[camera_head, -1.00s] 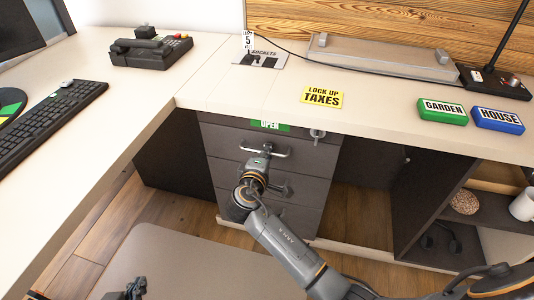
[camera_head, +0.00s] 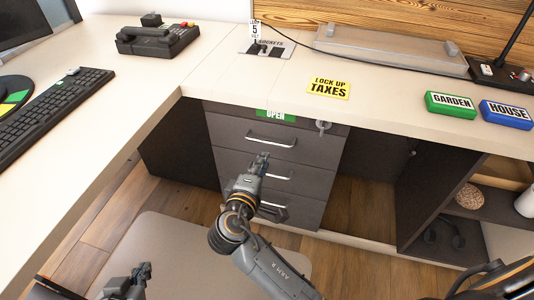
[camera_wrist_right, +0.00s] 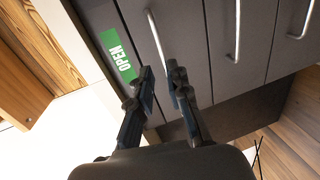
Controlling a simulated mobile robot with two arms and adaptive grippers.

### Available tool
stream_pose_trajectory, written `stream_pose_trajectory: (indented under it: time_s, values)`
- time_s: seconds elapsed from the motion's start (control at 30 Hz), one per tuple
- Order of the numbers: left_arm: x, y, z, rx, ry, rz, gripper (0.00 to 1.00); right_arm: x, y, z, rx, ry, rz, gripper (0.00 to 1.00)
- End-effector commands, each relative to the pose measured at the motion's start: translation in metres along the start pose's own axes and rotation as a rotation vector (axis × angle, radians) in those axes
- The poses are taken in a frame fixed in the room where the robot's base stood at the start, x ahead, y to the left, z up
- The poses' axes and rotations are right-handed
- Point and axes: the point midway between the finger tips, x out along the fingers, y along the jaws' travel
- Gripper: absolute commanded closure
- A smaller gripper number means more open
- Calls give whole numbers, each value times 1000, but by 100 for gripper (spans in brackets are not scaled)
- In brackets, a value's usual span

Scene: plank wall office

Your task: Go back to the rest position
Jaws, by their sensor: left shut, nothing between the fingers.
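My right gripper (camera_head: 260,160) is in front of the grey drawer unit (camera_head: 230,160), below the top drawer's handle (camera_head: 270,138) in the picture. In the right wrist view its two fingers (camera_wrist_right: 162,76) are apart with nothing between them. The top handle (camera_wrist_right: 157,38) shows beyond the fingertips, clear of them. My left gripper (camera_head: 143,272) is low at the left, shut and empty, above the floor mat. The drawers look closed.
The desk edge runs above the drawers, with a green OPEN label (camera_head: 276,116) and a key (camera_head: 323,126) below it. A telephone (camera_head: 157,38), a keyboard (camera_head: 55,108), a yellow sign (camera_head: 328,88), a green block (camera_head: 451,104) and a blue block (camera_head: 506,115) are on the desk.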

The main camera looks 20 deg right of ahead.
Motion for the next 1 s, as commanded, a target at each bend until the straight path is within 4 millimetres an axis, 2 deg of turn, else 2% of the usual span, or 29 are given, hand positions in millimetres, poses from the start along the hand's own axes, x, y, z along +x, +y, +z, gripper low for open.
stream_pose_trajectory:
  time_s: [0.17, 0.67, 0.77, 0.87, 1.0]
  values:
    - [0, 0, 0, 0, 0, 0, 100, -11, 0, 0, 1, 1, 0, 83]
    - [0, 0, 0, 0, 0, 0, 100, -10, -1, 1, 4, 1, -5, 83]
    - [0, 0, 0, 0, 0, 0, 100, -9, -13, 10, 47, 10, -58, 83]
    - [0, 0, 0, 0, 0, 0, 100, -10, -41, 30, 163, 33, -183, 83]
    - [0, 0, 0, 0, 0, 0, 100, -24, -83, 65, 430, 71, -419, 83]
